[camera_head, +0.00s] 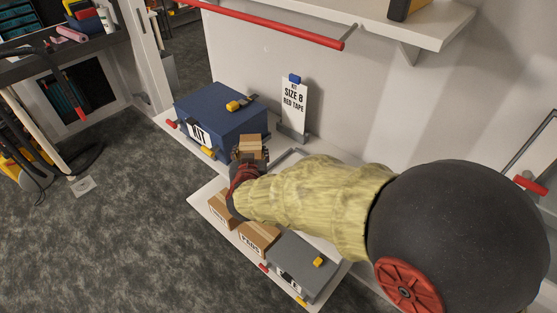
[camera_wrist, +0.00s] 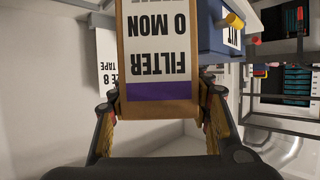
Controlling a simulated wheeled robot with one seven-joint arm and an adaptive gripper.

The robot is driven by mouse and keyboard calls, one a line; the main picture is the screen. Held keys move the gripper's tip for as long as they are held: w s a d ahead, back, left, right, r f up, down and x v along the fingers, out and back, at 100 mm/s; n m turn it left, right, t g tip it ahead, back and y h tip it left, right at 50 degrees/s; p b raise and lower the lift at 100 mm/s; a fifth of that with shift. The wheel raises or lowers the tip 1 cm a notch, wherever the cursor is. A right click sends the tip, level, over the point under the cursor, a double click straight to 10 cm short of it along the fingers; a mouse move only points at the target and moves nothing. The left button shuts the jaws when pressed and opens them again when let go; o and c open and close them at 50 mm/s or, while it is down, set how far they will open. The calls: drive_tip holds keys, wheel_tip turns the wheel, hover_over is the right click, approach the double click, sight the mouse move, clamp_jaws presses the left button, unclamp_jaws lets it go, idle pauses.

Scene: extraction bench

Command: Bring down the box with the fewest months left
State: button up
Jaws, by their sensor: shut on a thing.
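My gripper (camera_head: 247,165) is shut on a brown cardboard box (camera_head: 251,147) and holds it beside the blue kit case. In the wrist view the box (camera_wrist: 157,60) sits between the two fingers (camera_wrist: 160,112). It has a white label, upside down, reading "FILTER" and a partly cut-off "0 MON", with a purple band at its near edge. The full month number cannot be read. Two more cardboard boxes stand on the low shelf: one (camera_head: 258,237) with a partly readable label, and one (camera_head: 221,209) partly hidden by my arm.
A blue KIT case (camera_head: 222,112) stands behind the held box, near a "SIZE 8 RED TAPE" sign (camera_head: 294,105). A grey case (camera_head: 303,262) lies on the low shelf (camera_head: 203,198). A red rail (camera_head: 270,27) and an upper shelf (camera_head: 440,25) are above. The floor at left is mostly clear.

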drive_tip(key=shift+w+d+f+b, duration=0.5)
drive_tip(key=shift+d+f+b, duration=0.45)
drive_tip(key=shift+d+f, duration=0.95)
drive_tip(key=shift+w+d+f+b, duration=0.5)
drive_tip(key=shift+d+f+b, duration=0.4)
drive_tip(key=shift+d+f, duration=1)
drive_tip(key=shift+w+d+f+b, duration=0.5)
drive_tip(key=shift+d+f+b, duration=0.45)
drive_tip(key=shift+d+f, duration=0.9)
drive_tip(key=shift+a+f, duration=0.2)
drive_tip(key=shift+a, duration=0.05)
drive_tip(key=shift+f, duration=0.15)
drive_tip(key=o, duration=1.3)
